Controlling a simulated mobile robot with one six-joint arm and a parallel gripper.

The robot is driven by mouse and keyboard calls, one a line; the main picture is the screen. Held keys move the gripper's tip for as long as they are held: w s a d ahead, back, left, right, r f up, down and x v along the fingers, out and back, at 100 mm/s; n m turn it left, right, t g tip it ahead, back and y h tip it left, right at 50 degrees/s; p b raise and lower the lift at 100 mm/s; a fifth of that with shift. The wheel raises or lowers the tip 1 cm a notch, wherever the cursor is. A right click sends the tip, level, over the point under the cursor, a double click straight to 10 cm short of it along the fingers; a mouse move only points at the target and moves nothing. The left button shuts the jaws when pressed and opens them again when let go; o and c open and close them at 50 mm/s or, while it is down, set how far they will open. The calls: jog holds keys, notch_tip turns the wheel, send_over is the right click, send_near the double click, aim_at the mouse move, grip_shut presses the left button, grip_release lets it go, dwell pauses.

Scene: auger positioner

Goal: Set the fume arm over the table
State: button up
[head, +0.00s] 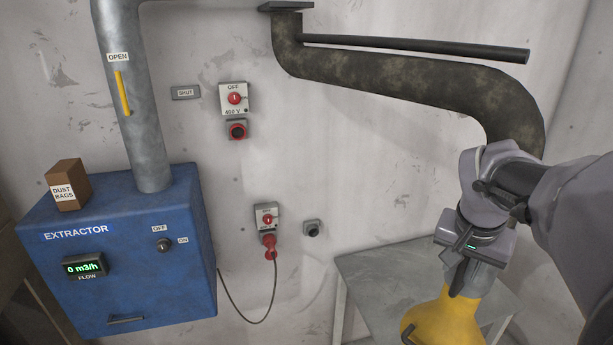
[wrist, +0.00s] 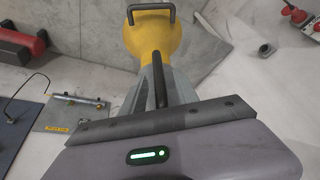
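The fume arm is a dark, stained duct (head: 400,75) running from the wall bracket to the right and bending down behind my arm. Its yellow hood (head: 440,318) is at the bottom, with a dark handle (head: 408,334) on its side. In the wrist view, the hood (wrist: 152,42) is straight ahead, and its handle (wrist: 150,10) stands beyond it, apart from my fingers. My gripper (head: 460,278) is at the hood's upper neck. Only one dark finger shows clearly, so its opening and any hold are unclear. The grey table (head: 385,275) lies behind the hood in the picture, partly hidden.
A blue extractor (head: 130,270) at the left reads 0 m3/h. A yellow damper lever (head: 123,92) lies along its pipe by OPEN. A red plug (head: 269,245) sits under a wall switch (head: 266,217). A red case (wrist: 22,42) and a grey plate (wrist: 72,112) lie left in the wrist view.

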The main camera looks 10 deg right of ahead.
jog(key=shift+x, duration=1.35)
jog(key=shift+r, duration=0.1)
jog(key=shift+c, duration=0.3)
grip_shut()
jog(key=shift+d, duration=0.1)
